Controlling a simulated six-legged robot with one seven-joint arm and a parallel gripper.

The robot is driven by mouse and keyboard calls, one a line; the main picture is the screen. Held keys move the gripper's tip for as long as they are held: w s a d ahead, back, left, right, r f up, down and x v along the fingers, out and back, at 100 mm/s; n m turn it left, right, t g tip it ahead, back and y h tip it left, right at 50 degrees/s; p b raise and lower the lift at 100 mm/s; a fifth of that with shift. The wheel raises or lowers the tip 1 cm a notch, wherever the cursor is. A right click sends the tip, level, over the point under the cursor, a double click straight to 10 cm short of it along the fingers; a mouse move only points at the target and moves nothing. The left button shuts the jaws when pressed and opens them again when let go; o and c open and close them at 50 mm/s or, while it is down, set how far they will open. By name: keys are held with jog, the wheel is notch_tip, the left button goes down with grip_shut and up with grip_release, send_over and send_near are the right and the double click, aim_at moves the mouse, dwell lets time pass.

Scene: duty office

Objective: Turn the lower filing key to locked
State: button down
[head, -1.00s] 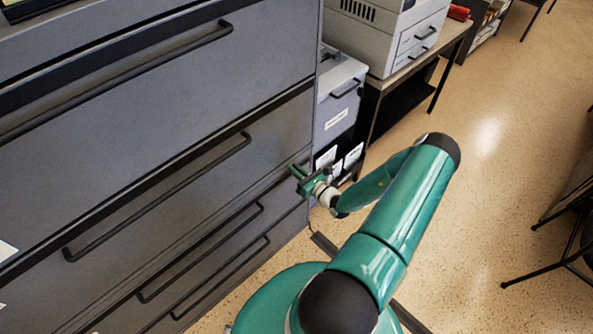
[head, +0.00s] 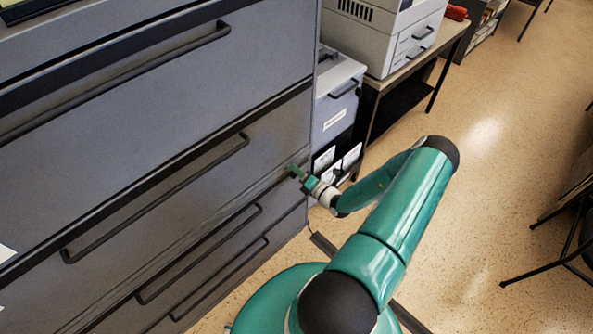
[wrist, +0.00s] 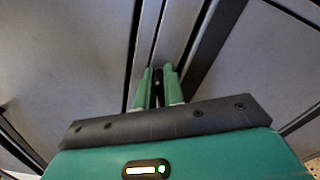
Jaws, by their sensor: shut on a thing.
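The grey filing cabinet (head: 200,190) fills the left of the head view, with several drawers and long dark handles. My gripper (head: 294,169) is at the cabinet's right front edge, level with the seam between drawers. In the wrist view my gripper (wrist: 160,88) has its two green fingers close together, pointing at a narrow strip between drawer fronts. A small dark piece (wrist: 158,76) shows between the fingertips, and they are shut on it; it is likely the lower filing key. The key's shape and angle are mostly hidden by the fingers.
A small grey cabinet (head: 338,105) with white labels stands just right of the filing cabinet. Beyond it a printer (head: 405,40) sits on a table. Chair legs (head: 560,250) are at the right edge. The speckled floor (head: 480,190) between is clear.

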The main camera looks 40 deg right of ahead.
jog(key=m, duration=0.5)
jog(key=shift+f+m, duration=0.25)
jog(key=shift+m, duration=0.05)
dwell(0.4)
jog(key=c, duration=1.5)
grip_release()
jog(key=s, duration=1.3)
jog(key=shift+s+d, duration=0.25)
jog(key=shift+s, duration=0.15)
